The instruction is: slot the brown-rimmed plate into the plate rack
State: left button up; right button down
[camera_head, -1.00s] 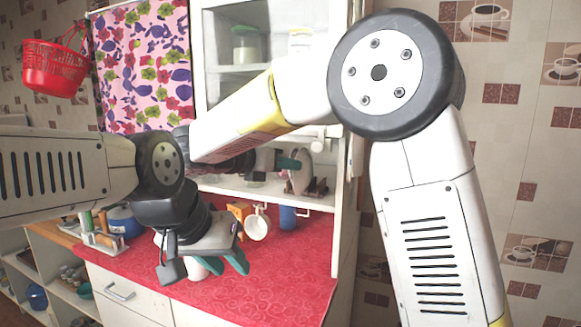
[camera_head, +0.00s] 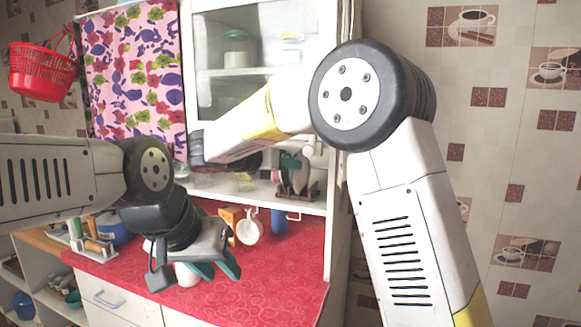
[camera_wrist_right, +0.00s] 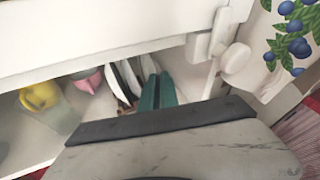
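The dark plate rack (camera_head: 311,191) stands on the cupboard's open shelf, with pale plates (camera_head: 299,174) upright at it. In the right wrist view several pale plates (camera_wrist_right: 122,80) stand on edge close beside my right gripper (camera_wrist_right: 159,84). Its teal fingers are close together, with a pale edge just beyond their tips. I cannot tell whether they grip a plate, or which plate has the brown rim. In the head view the right gripper (camera_head: 292,160) is at the rack, partly hidden by my arm. My left gripper (camera_head: 215,270) is open and empty above the red counter.
A white mug (camera_head: 250,230), a blue cup (camera_head: 279,221) and an orange box (camera_head: 230,214) stand on the red counter (camera_head: 270,285). In the wrist view, a yellow item (camera_wrist_right: 40,95) and a pink item (camera_wrist_right: 88,80) stand left of the plates. The cupboard frame closely surrounds the right gripper.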

jog(key=shift+w+d+f, duration=0.2)
jog(key=shift+w+f, duration=0.05)
jog(key=shift+w, duration=0.4)
jog(key=shift+w+d+f, duration=0.2)
jog(key=shift+w+f, duration=0.1)
jog(key=shift+w, duration=0.4)
jog(key=shift+w+d+f, duration=0.2)
jog(key=shift+w+f, duration=0.05)
jog(key=shift+w, duration=0.4)
jog(key=c, duration=1.5)
grip_release()
jog(key=shift+c, duration=0.2)
